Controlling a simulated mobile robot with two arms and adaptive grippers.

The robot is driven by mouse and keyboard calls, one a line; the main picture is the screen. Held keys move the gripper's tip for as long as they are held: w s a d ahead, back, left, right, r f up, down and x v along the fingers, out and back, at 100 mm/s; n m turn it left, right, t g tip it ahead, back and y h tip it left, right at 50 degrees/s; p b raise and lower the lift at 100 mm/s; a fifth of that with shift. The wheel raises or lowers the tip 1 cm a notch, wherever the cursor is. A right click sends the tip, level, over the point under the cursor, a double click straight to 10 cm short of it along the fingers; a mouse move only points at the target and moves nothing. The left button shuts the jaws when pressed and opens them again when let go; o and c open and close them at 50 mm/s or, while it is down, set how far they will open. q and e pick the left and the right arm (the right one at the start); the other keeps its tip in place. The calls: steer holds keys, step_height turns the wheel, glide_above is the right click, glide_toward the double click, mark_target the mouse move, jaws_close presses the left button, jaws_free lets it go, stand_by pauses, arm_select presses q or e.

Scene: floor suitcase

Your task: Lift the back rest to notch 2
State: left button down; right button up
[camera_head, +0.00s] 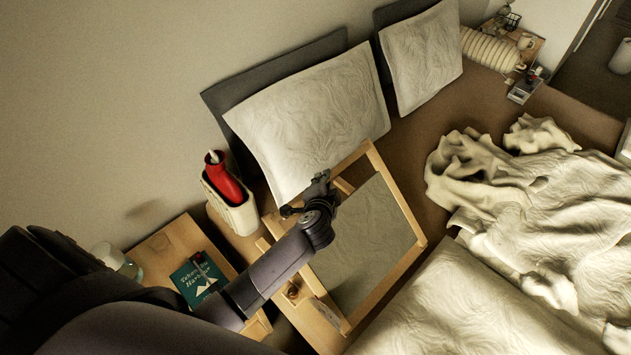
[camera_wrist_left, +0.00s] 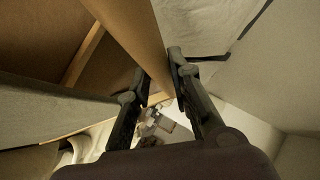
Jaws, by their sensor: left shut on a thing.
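The back rest is a pale wooden frame with a grey fabric panel (camera_head: 370,240), on the bed in front of the near pillow. My left gripper (camera_head: 321,184) is at the frame's upper left bar. In the left wrist view the wooden bar (camera_wrist_left: 138,32) runs between the two fingers of my left gripper (camera_wrist_left: 156,68), which is shut on it. My forearm hides part of the frame's left side. I cannot make out the notches or which one is engaged. My right gripper is not in view.
Pillows (camera_head: 310,115) stand against the wall behind the frame. A beige holder with a red bottle (camera_head: 228,182) stands left of it. A bedside table (camera_head: 165,248) with a green book (camera_head: 198,280) is close to my left arm. Crumpled bedding (camera_head: 530,200) lies to the right.

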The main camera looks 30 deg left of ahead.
arm_select(q)
steer(key=shift+s+d+r+p, duration=0.25)
steer(key=shift+d+r+p, duration=0.1)
steer(key=shift+d+r, duration=0.65)
steer(key=shift+s+d+r, duration=0.25)
steer(key=shift+d+r, duration=0.1)
steer(key=shift+d, duration=0.15)
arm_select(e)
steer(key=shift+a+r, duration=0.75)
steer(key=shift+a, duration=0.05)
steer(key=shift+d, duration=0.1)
arm_select(q)
steer(key=c, duration=1.9)
jaws_free()
steer(key=shift+o, duration=0.9)
steer(key=shift+d, duration=0.1)
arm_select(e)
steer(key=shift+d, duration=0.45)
arm_select(q)
steer(key=shift+s, duration=0.15)
steer(key=v, duration=1.2)
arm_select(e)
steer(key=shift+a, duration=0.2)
arm_select(q)
steer(key=shift+o, duration=0.3)
